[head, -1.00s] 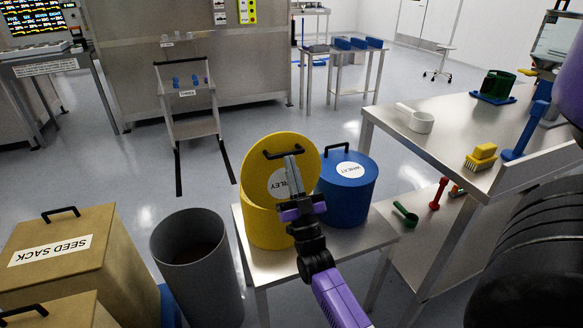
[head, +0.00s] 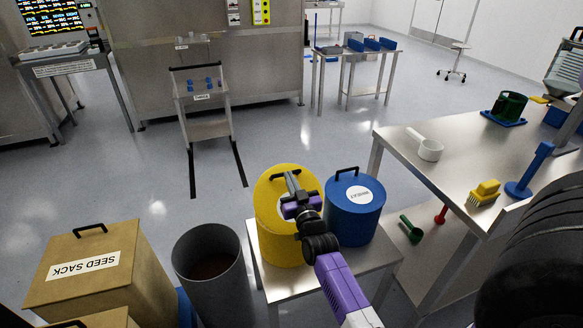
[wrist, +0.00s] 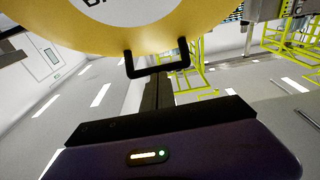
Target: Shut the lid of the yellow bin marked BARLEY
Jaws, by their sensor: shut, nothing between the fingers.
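The yellow bin (head: 277,247) stands on a small steel table. Its round yellow lid (head: 265,190) has a black handle (head: 285,175); it looks tilted, partly raised, but its exact angle is hard to tell. My gripper (head: 292,182) is over the lid face, hiding most of the label. In the wrist view, the lid (wrist: 190,22) fills the top, with part of a label showing. The handle (wrist: 158,71) is just beyond my shut, empty fingers (wrist: 158,92). I cannot tell whether they touch the lid or handle.
A blue bin (head: 352,215) with its lid on stands close right of the yellow bin on the small table (head: 365,258). A grey open bin (head: 212,290) and a seed sack box (head: 90,275) are to the left. A steel workbench (head: 450,150) is to the right.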

